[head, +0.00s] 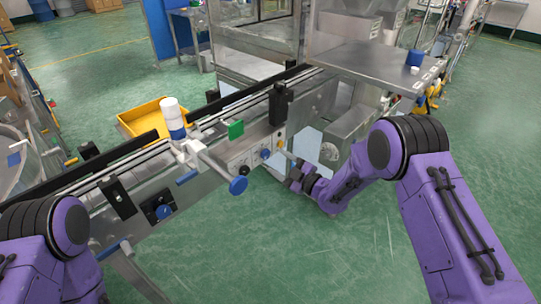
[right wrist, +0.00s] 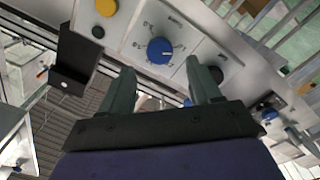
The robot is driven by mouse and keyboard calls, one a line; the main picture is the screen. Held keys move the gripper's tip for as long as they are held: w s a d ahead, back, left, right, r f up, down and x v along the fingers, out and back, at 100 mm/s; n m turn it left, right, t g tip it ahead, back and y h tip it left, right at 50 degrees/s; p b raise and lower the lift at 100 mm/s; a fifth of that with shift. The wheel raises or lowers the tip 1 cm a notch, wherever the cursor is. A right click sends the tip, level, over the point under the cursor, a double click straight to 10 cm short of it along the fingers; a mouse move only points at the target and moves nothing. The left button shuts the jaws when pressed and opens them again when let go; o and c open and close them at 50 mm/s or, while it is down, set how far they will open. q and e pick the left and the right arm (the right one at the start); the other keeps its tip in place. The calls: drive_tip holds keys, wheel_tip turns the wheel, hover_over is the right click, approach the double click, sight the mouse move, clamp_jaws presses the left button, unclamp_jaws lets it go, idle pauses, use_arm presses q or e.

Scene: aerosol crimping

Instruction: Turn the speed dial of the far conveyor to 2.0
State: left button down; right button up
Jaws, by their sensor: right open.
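The blue speed dial (head: 266,154) is on the light panel of the far conveyor section in the head view. In the right wrist view the blue dial (right wrist: 160,51) sits on a white panel with printed marks around it; its exact setting is too small to read. My right gripper (head: 289,167) is beside that panel. In the right wrist view its open fingers (right wrist: 160,72) point at the panel, one to each side of the dial in the picture; I cannot tell whether they touch it. My left arm shows at lower left, with its gripper out of view.
A yellow knob (right wrist: 106,7) and a black block (right wrist: 74,60) are near the dial. Along the conveyor are a blue handwheel (head: 238,185), another blue dial (head: 164,212) and white-and-blue containers (head: 172,115). A yellow tray (head: 140,117) stands behind. Green floor in front is clear.

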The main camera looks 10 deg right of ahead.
sight(268, 155)
drive_tip(key=x, duration=0.4)
drive_tip(key=shift+w+a, duration=0.15)
drive_tip(key=shift+w, duration=0.1)
drive_tip(key=c, duration=1)
drive_tip(key=shift+c, duration=0.2)
drive_tip(key=shift+m, duration=0.4)
drive_tip(key=shift+f+m+b, duration=0.1)
drive_tip(key=shift+m+b, duration=0.25)
drive_tip(key=shift+m, duration=0.35)
drive_tip(key=m+b, duration=0.1)
drive_tip(key=m, duration=0.1)
drive_tip(key=shift+m, duration=0.3)
drive_tip(key=m, duration=0.3)
drive_tip(key=shift+m+b, duration=0.3)
drive_tip(key=shift+m, duration=1.6)
